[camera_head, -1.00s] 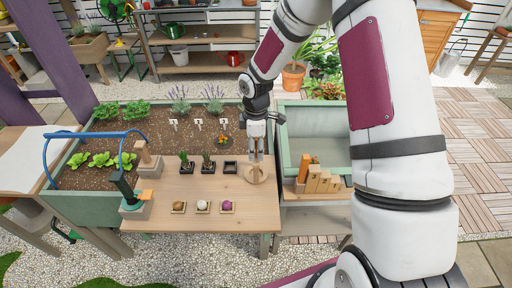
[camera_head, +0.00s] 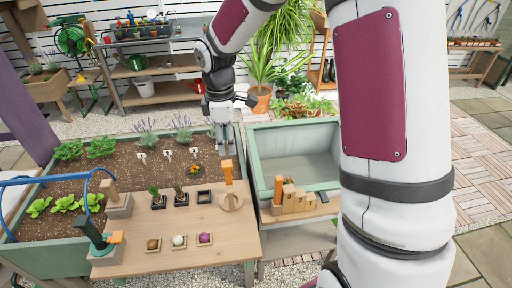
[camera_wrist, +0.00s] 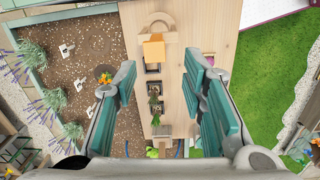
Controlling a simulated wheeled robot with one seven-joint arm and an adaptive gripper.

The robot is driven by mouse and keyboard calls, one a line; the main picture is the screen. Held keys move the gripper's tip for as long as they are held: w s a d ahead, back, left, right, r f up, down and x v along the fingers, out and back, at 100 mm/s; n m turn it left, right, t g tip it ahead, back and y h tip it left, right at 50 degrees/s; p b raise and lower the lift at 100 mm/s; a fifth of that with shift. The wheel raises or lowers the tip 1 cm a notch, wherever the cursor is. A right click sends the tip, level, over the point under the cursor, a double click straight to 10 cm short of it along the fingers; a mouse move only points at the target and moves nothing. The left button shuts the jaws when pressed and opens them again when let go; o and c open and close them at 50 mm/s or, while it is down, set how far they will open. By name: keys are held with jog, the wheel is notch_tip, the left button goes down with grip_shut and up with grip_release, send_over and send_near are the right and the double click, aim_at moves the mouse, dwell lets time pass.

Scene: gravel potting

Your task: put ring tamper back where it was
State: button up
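The ring tamper (camera_head: 229,175) stands upright on the right end of the wooden table, with a light ring at its foot and an orange-tan handle rising from it. In the wrist view its handle (camera_wrist: 154,47) shows end-on below the pale ring, near the top of the picture. My gripper (camera_head: 222,146) is empty and apart from the tamper, above and behind it near the back edge of the table. In the wrist view the teal fingers of my gripper (camera_wrist: 162,75) are wide apart with nothing between them.
Two small potted plants (camera_head: 180,198) and an empty black pot (camera_head: 204,197) stand left of the tamper. Three small trays (camera_head: 179,241) hold coloured stones in front. A stepped wooden block rack (camera_head: 292,200) is to the right. Grey tool stands (camera_head: 118,206) are at the left.

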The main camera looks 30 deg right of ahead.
jog(key=s+r+m+t+h, duration=0.15)
jog(key=s+r+m, duration=0.55)
jog(key=s+r, duration=0.7)
jog(key=s+r+m+t+y, duration=0.2)
jog(key=s+m, duration=0.4)
jog(key=s, duration=0.6)
jog(key=shift+r+t, duration=0.55)
jog(key=shift+t, duration=0.1)
jog(key=shift+w, duration=0.1)
